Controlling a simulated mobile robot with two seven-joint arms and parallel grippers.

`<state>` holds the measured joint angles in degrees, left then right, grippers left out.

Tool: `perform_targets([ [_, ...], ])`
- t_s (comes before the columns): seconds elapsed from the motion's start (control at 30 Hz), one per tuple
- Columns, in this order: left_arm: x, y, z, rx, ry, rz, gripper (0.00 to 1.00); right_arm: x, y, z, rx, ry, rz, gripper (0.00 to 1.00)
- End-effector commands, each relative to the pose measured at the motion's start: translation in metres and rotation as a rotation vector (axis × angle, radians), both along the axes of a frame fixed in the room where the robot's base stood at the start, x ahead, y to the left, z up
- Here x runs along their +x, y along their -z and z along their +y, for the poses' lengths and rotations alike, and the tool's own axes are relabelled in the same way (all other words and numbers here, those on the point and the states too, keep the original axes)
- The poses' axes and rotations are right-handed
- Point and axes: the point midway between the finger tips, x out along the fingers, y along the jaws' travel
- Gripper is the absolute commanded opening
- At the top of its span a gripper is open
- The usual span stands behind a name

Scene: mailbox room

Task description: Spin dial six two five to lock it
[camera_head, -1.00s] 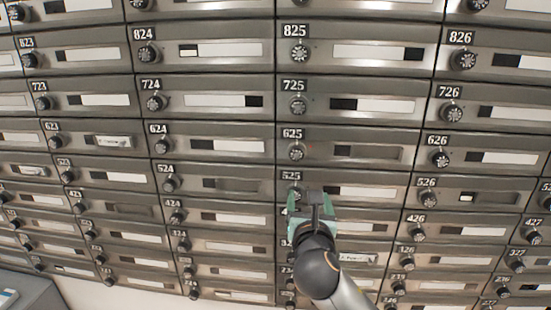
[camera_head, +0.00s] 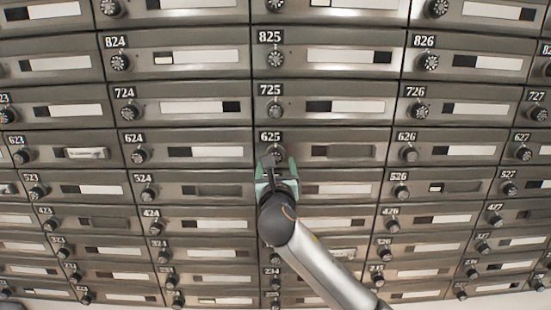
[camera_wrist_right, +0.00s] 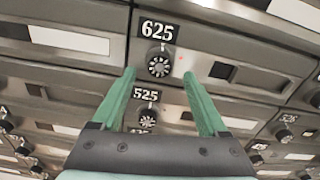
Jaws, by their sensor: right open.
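The dial of box 625 (camera_head: 277,153) is a dark round knob with light marks, just right of and below its 625 plate (camera_head: 270,137). It shows whole in the right wrist view (camera_wrist_right: 159,62), with a small red light (camera_wrist_right: 181,57) to its right. My right gripper (camera_head: 276,163) has green fingers and is just below the dial in the head view. In the right wrist view the fingers (camera_wrist_right: 160,78) are apart with nothing between them, and the dial lies ahead, slightly above the line of the tips. Contact with the dial is not visible. My left gripper is not in view.
Other box fronts with knobs surround it: 725 (camera_head: 275,109) above, 624 (camera_head: 139,156) to the left, 626 (camera_head: 408,154) to the right. The 525 dial (camera_wrist_right: 147,115) is below, between my fingers in the wrist picture. My right arm covers part of the lower boxes.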

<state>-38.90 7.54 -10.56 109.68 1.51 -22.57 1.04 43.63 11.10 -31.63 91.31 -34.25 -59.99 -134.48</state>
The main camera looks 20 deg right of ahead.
Motion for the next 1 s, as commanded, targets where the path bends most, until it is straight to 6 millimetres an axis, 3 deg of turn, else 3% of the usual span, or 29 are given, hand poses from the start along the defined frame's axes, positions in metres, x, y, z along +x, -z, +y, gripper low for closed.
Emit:
perform_targets([
  [0.3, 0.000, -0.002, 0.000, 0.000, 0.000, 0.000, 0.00, 0.035, 0.000, -0.010, 0.001, 0.001, 0.000, 0.77],
  [0.73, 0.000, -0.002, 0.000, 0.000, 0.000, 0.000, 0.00, 0.042, 0.000, -0.012, 0.001, 0.000, 0.000, 0.77],
  [1.0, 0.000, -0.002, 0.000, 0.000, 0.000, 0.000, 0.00, 0.042, 0.000, -0.012, 0.001, 0.000, 0.000, 0.48],
])
